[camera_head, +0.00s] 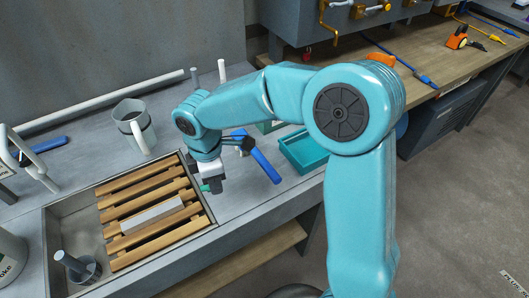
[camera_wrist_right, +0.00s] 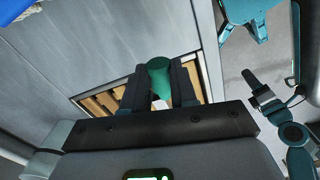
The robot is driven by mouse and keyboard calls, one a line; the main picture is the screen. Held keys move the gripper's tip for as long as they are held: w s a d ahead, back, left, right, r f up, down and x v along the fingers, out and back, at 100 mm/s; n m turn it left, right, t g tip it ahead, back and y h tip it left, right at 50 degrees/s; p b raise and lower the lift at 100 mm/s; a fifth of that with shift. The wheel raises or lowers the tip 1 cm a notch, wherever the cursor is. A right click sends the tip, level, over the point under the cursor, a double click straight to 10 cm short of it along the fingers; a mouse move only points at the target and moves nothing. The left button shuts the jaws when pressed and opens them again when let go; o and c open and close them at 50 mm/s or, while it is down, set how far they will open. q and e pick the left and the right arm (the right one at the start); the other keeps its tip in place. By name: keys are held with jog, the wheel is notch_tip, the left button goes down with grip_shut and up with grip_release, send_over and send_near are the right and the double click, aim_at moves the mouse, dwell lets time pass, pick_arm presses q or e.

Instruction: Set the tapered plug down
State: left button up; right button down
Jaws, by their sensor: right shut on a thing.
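The green tapered plug (camera_wrist_right: 158,76) is held between the two dark fingers of my right gripper (camera_wrist_right: 157,88) in the wrist view, its wide end toward the top of the picture. In the head view my right gripper (camera_head: 212,184) is by the right edge of the wooden slatted rack (camera_head: 140,190). Only a small green part of the plug shows there, beside the fingers. I cannot tell whether it touches anything below. What looks like my left gripper (camera_wrist_right: 257,88) is at the right of the wrist view, small and dark, away from the plug.
The slatted rack sits in a recessed sink and bears a pale block (camera_head: 152,216). A grey mug (camera_head: 131,118) stands behind it. A blue-handled tool (camera_head: 262,165) and a teal tray (camera_head: 303,150) are to the right. A grey cylinder (camera_head: 70,262) stands at lower left.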

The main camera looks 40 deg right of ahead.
jog(key=d+r+n+p, duration=0.1)
jog(key=d+r+n, duration=0.2)
jog(key=r+n, duration=0.4)
notch_tip(320, 180, up, 6)
send_over(240, 190)
notch_tip(240, 190, down, 19)
jog(key=shift+f, duration=0.35)
jog(key=shift+f, duration=0.1)
jog(key=c, duration=0.9)
grip_release()
